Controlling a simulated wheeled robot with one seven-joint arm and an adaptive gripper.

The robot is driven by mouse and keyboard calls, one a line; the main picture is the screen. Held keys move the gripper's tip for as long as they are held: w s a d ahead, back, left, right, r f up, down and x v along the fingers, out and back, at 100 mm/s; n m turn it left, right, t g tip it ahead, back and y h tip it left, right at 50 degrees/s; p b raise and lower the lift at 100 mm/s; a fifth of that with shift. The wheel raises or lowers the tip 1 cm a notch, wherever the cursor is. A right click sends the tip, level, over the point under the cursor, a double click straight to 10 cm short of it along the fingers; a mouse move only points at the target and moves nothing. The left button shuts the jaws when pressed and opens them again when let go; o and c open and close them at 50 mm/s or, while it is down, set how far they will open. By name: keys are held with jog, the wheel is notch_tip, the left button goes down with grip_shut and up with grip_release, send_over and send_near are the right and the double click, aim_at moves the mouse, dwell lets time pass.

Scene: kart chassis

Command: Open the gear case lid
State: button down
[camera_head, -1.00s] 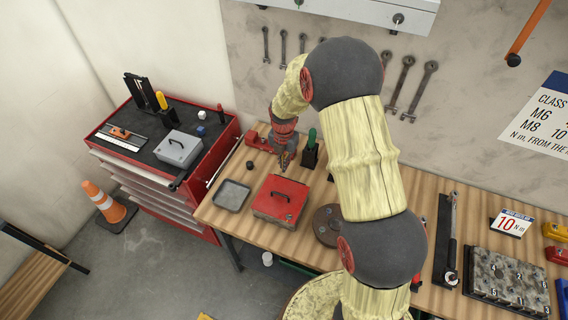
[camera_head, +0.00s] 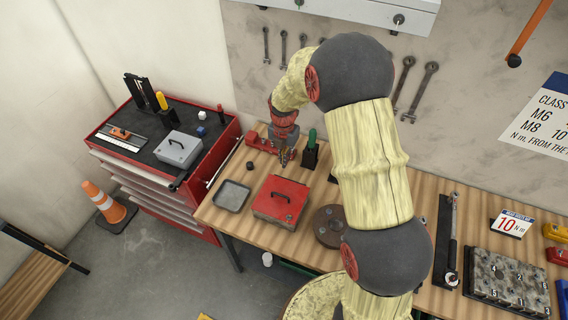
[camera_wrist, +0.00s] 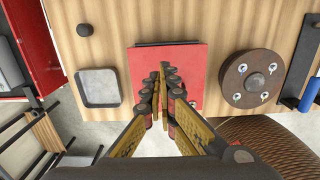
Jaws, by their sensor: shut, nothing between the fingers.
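The red case (camera_head: 272,211) with a dark handle on its lid sits on the wooden bench, and its lid is closed. It also shows in the wrist view as a red lid (camera_wrist: 190,58) with a dark strip along its far edge. My gripper (camera_head: 287,161) is above the bench, toward the far side of the case in the head view. In the wrist view my gripper (camera_wrist: 162,72) is shut and empty, its fingertips in front of the lid. The fingers hide the handle there. I cannot tell the exact height of the gap.
A grey tray (camera_head: 232,196) is left of the case and a brown disc (camera_head: 329,226) right of it. A green-handled tool (camera_head: 311,148) stands behind. A grey case (camera_head: 178,149) sits on the red cabinet. Wooden bench in front of the case is narrow.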

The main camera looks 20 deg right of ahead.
notch_tip(320, 180, up, 9)
jog(key=shift+s+f, duration=0.15)
jog(key=shift+a, duration=0.1)
jog(key=s+a+m+t+b, duration=0.2)
jog(key=s+a+m+b, duration=0.1)
jog(key=s+m+b, duration=0.7)
jog(key=s+a+f+m+t+b, duration=0.1)
jog(key=s+a+m+t+b, duration=0.2)
jog(key=s+m+b, duration=0.8)
jog(key=s+m, duration=0.5)
jog(key=s, duration=0.3)
jog(key=shift+a+f+m, duration=0.15)
jog(key=shift+f+m, duration=0.15)
jog(key=shift+m, duration=0.1)
